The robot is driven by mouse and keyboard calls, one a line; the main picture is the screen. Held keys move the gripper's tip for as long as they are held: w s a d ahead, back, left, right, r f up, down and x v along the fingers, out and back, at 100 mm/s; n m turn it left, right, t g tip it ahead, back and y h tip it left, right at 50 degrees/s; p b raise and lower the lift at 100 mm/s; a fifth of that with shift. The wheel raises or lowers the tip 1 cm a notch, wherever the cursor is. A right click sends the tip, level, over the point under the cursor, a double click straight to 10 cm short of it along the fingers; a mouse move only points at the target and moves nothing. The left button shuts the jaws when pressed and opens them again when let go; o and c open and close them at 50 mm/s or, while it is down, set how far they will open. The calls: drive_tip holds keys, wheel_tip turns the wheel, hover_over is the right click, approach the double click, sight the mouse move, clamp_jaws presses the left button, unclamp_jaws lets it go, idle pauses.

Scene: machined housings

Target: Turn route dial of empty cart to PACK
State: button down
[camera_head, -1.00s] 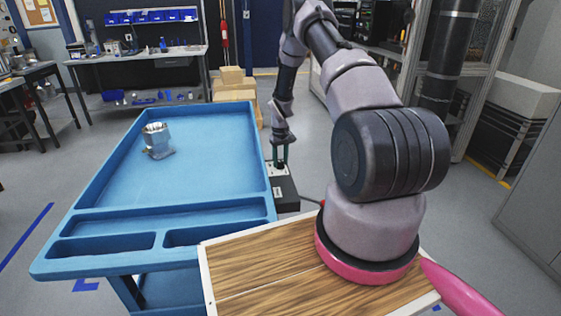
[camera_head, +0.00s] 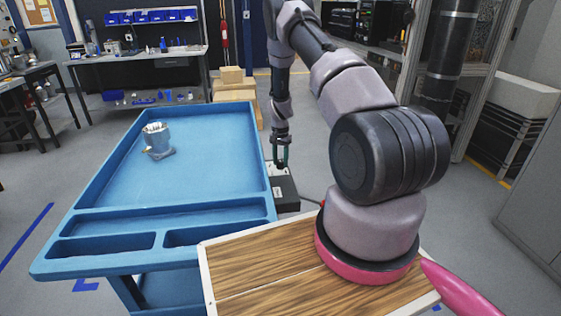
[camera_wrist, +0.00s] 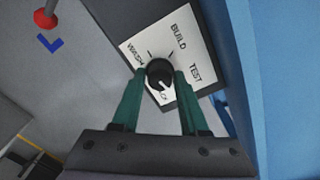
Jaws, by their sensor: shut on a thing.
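The route dial (camera_wrist: 159,73) is a round black knob on a white plate (camera_wrist: 139,44) marked WASH, BUILD and TEST. I cannot tell surely where the pointer stands. In the head view my gripper (camera_head: 281,155) reaches down to the dark dial box (camera_head: 284,192) at the right side of the blue cart (camera_head: 215,140). A metal housing (camera_head: 157,141) stands on this cart's tray.
The cart's blue side (camera_wrist: 285,60) runs close along the right of the dial in the wrist view. Cardboard boxes (camera_head: 233,92) stand behind the cart. A workbench (camera_head: 140,58) is at the back left. Grey floor lies open to the right of the dial box.

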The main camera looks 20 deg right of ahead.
sight(280, 161)
drive_tip(key=shift+m, duration=1)
drive_tip(key=shift+c, duration=2.2)
unclamp_jaws()
wheel_tip(280, 161, up, 11)
drive_tip(key=shift+f, duration=0.15)
